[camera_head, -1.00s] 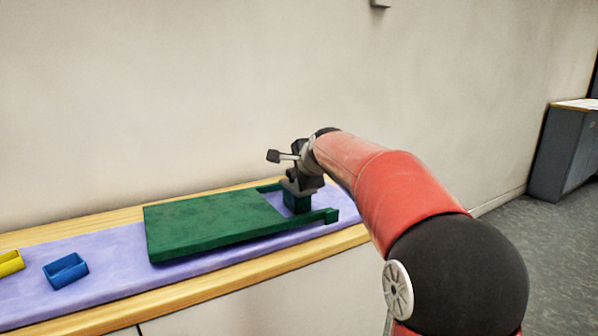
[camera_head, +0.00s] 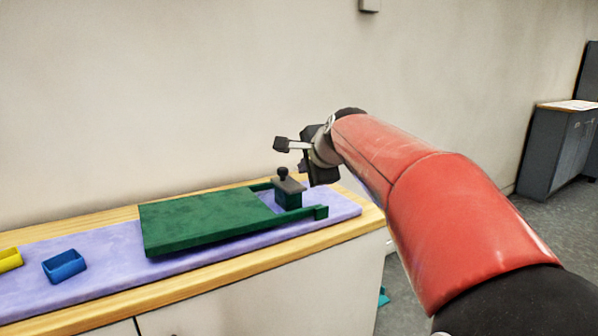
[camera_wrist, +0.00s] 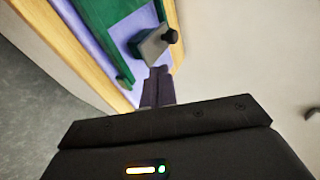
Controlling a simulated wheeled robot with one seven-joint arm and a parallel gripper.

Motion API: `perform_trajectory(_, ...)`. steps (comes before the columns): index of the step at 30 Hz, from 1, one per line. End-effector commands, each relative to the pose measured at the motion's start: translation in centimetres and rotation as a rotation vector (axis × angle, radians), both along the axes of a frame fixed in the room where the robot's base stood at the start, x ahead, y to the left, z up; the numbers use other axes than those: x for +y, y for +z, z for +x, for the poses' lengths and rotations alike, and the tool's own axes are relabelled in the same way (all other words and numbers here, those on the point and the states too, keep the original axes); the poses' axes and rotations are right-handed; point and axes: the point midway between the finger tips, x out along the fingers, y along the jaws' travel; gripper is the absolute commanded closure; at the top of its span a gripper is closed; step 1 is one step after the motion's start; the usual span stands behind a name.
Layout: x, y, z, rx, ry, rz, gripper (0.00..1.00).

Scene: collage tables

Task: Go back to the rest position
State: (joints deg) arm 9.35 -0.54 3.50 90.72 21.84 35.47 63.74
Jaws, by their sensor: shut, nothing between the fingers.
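My gripper (camera_wrist: 158,88) is shut and empty in the wrist view. In the head view my gripper (camera_head: 318,180) is partly hidden by my wrist and hangs just right of a small green block with a grey top and a dark knob (camera_head: 288,190). The knobbed block also shows in the wrist view (camera_wrist: 150,48), beyond the fingertips, and looks apart from them. The block stands at the open right end of a green board (camera_head: 200,222), between its two arms.
The board lies on a purple mat (camera_head: 110,285) on a wooden counter (camera_head: 215,290) against a wall. A blue box (camera_head: 64,266) and a yellow box (camera_head: 10,259) are at the left. A grey cabinet (camera_head: 552,150) stands at the far right.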

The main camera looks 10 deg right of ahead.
Motion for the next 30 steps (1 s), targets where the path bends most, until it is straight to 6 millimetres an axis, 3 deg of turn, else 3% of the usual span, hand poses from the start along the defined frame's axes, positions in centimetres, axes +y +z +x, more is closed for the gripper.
perform_trajectory(17, 0.1, 0.4, -1.8, 0.008, 0.02, -0.031, 1.0)
perform_trajectory(20, 0.8, -0.6, -4.8, 0.036, 0.094, -0.143, 1.0)
perform_trajectory(23, 1.6, -2.9, -10.2, 0.089, 0.234, -0.336, 1.0)
perform_trajectory(27, 2.2, -7.8, -19.1, 0.176, 0.497, -0.641, 1.0)
perform_trajectory(30, 2.0, -11.6, -24.7, 0.23, 0.685, -0.821, 1.0)
